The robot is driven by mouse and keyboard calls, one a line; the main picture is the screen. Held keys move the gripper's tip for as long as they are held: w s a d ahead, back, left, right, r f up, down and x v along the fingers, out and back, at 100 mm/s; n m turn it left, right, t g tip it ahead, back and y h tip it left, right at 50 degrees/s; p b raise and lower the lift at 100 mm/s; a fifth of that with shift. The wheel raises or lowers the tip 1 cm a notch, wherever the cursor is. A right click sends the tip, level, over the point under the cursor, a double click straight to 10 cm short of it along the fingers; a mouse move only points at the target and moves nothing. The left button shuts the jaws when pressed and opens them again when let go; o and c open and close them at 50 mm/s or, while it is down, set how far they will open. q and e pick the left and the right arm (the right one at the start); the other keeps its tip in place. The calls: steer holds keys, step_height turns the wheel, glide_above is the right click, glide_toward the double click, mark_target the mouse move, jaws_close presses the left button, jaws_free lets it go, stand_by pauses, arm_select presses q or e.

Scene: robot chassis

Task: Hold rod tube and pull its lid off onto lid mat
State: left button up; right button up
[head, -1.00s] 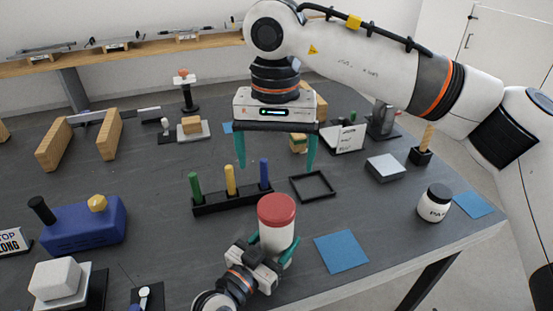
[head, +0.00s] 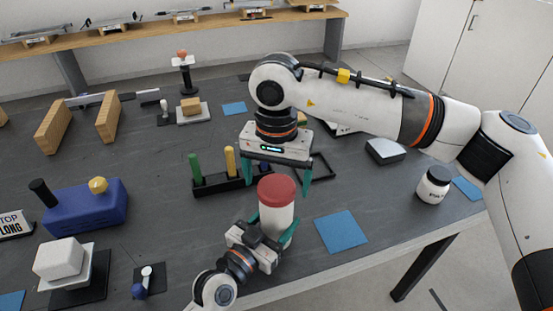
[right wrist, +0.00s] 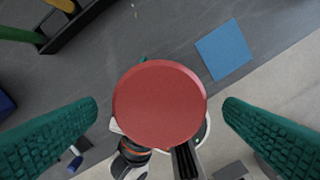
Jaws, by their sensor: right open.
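The rod tube (head: 277,220) is a white cylinder standing upright near the front of the table. Its red lid (head: 280,189) is on top and fills the middle of the right wrist view (right wrist: 160,103). My left gripper (head: 271,228) is closed around the tube's body below the lid, with a teal finger on either side. My right gripper (head: 277,182) points down over the lid; its open fingers show on either side of the lid in the right wrist view, apart from it. A blue square mat (head: 341,232), seemingly the lid mat, lies bare to the right of the tube.
A white jar (head: 433,185) stands at the right. A blue block device (head: 85,207) is at the left. The table's front edge is close.

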steer(key=shift+f, duration=0.35)
steer(key=shift+c, duration=0.4)
steer(key=c, duration=1.1)
steer(key=shift+r, duration=0.1)
steer(key=shift+r, duration=0.25)
steer(key=shift+r, duration=0.85)
